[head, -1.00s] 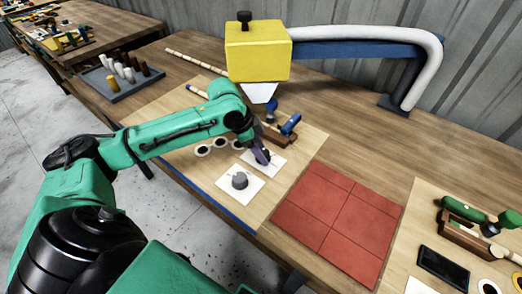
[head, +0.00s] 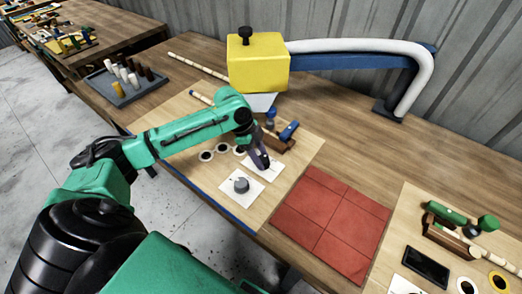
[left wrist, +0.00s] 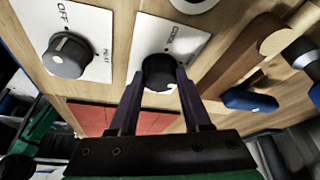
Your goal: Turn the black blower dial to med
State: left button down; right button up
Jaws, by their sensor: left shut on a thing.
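The black dial (left wrist: 160,70) sits on a white plate (left wrist: 190,40) with small printed lettering, partly hidden and hard to read. My left gripper (left wrist: 160,82) is shut on this dial, one finger on each side of it. In the head view my left gripper (head: 262,163) reaches down onto the white plate (head: 272,173), and the dial is mostly hidden by the fingers. A grey dial (head: 241,185) on its own white card stands just nearer, clear of the gripper. In the left wrist view the grey dial (left wrist: 67,55) has OFF printed beside it. My right gripper is not in view.
A yellow box (head: 257,65) with a black knob stands behind. Blue-handled tools (head: 288,131) and a wooden block lie just right of the gripper. Red tiles (head: 332,222) lie to the right. Black-centred rings (head: 207,155) lie to the left.

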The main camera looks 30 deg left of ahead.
pick_arm(q)
jog(key=m, duration=0.1)
jog(key=m+g+p, duration=0.1)
jog(key=shift+w+r+m, duration=0.2)
jog(key=shift+m, duration=0.2)
jog(key=shift+w+f+m+g, duration=0.1)
jog(key=shift+m+g, duration=0.7)
jog(key=shift+m, duration=1.4)
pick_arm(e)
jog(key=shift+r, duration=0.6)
pick_arm(q)
jog(key=shift+c, duration=1.8)
grip_release()
